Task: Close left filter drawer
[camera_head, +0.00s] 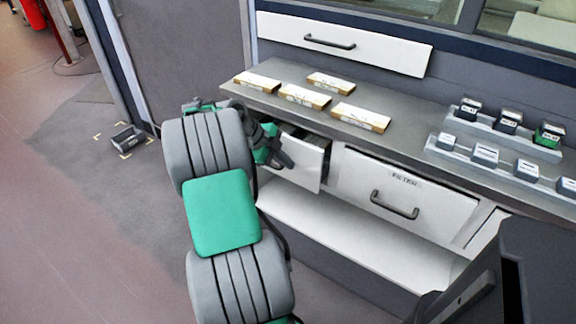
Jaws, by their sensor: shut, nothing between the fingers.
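The left filter drawer (304,166) is under the grey counter and stands pulled out, with its dark inside showing at the top. Its white front is partly hidden by my arm. My gripper (285,160) is at the left part of this drawer front, shut and empty; whether it touches the front I cannot tell. The drawer to its right (405,200), labelled FILTER, has a dark handle (394,205) and looks shut.
The counter (375,150) holds several wooden-edged blocks (303,96) and a stepped rack (480,150) with small labelled devices. A white shelf (350,240) runs below the drawers. A small dark device (127,138) sits on the floor at left. A dark box is at lower right.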

